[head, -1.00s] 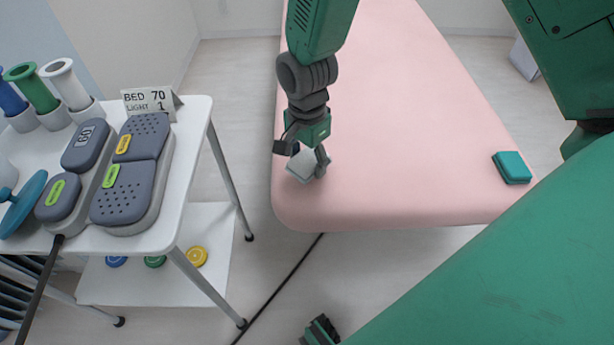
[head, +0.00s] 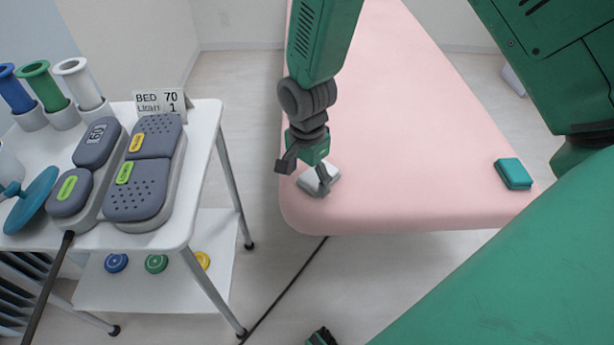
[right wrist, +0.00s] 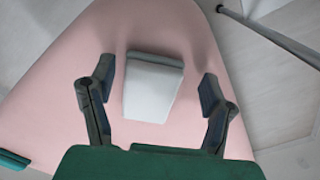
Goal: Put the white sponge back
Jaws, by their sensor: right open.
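The white sponge (head: 309,183) is a small pale block on the rounded near-left corner of the pink bed (head: 400,120). My right gripper (head: 304,177) points down over it, open, with a finger to either side. In the right wrist view the sponge (right wrist: 150,95) shows between the spread fingers of the right gripper (right wrist: 160,88), with a gap on both sides. A greyish band runs along its far edge.
A teal block (head: 513,173) lies at the bed's right edge. A white trolley (head: 205,125) on the left holds grey control pads (head: 140,190), coloured cylinders (head: 42,85) and a sign (head: 160,103). Its lower shelf (head: 215,235) has coloured discs.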

